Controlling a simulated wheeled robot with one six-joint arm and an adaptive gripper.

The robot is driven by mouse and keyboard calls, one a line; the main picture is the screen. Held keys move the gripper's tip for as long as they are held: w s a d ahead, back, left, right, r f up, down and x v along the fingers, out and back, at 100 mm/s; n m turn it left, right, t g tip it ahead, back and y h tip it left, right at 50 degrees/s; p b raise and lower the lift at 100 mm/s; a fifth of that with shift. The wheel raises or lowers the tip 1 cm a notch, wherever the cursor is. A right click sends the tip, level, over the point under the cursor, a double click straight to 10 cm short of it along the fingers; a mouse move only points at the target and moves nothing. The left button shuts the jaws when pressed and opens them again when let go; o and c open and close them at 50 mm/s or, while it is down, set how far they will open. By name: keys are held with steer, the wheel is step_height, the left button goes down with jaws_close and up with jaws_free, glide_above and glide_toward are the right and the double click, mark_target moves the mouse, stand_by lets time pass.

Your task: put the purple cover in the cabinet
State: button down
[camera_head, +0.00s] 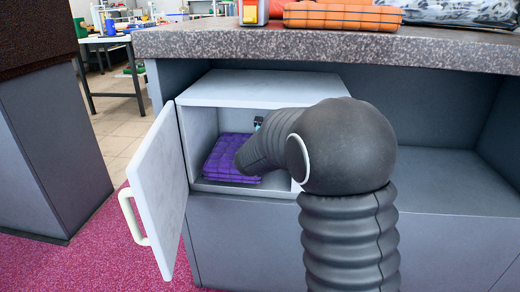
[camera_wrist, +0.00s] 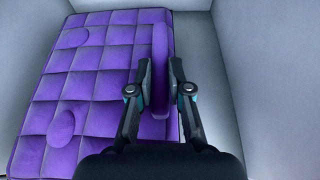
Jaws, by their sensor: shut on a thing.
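The purple cover (camera_head: 226,158) is a quilted, folded bundle inside the small grey cabinet (camera_head: 262,88). It lies flat on the cabinet floor in the head view; my arm hides its right part. In the wrist view the purple cover (camera_wrist: 92,85) fills the left and middle. My gripper (camera_wrist: 161,84) is shut on a raised purple edge of it, with one finger on each side. The cabinet door (camera_head: 158,190) stands wide open to the left, with a pale handle (camera_head: 132,218). In the head view the gripper's fingers are mostly hidden behind my arm.
The cabinet stands on a shelf under a speckled counter (camera_head: 330,48). An orange bagged item (camera_head: 343,17) and a clear-bagged item (camera_head: 465,10) lie on the counter. The shelf right of the cabinet (camera_head: 455,185) is bare. In the wrist view, the cabinet wall (camera_wrist: 240,60) is close on the right.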

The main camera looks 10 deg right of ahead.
steer(key=shift+x, duration=0.95)
steer(key=shift+s+f, duration=0.1)
steer(key=shift+f, duration=0.05)
steer(key=shift+f, duration=0.2)
steer(key=c, duration=1.1)
jaws_free()
